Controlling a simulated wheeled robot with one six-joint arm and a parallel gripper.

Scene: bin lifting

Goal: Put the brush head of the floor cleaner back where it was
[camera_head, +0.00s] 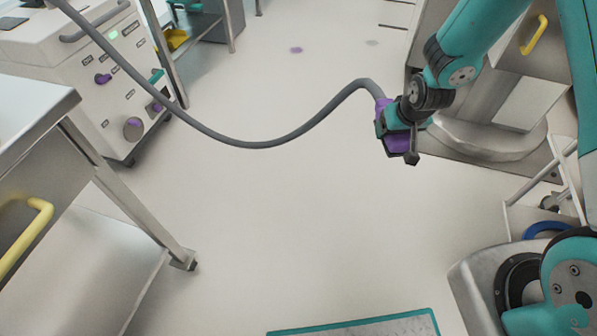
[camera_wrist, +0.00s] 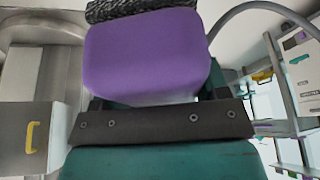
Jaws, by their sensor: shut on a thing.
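The brush head (camera_head: 398,146) is a purple block on the end of a grey hose (camera_head: 255,143). My gripper (camera_head: 396,121) is shut on it and holds it above the floor. In the wrist view the purple block (camera_wrist: 145,55) fills the top middle, with a dark bristly strip (camera_wrist: 140,8) along its far edge, in front of my gripper (camera_wrist: 160,105). The hose sags in a curve to the left and leaves the head view at the top. A white machine (camera_head: 85,80) with purple knobs and a labelled panel stands at the upper left.
A steel table (camera_head: 40,105) with a yellow-handled drawer stands at the left. Steel cabinets (camera_head: 515,105) stand at the right. A teal-edged panel (camera_head: 360,325) lies at the bottom. A purple spot (camera_head: 296,50) marks the floor. The middle floor is clear.

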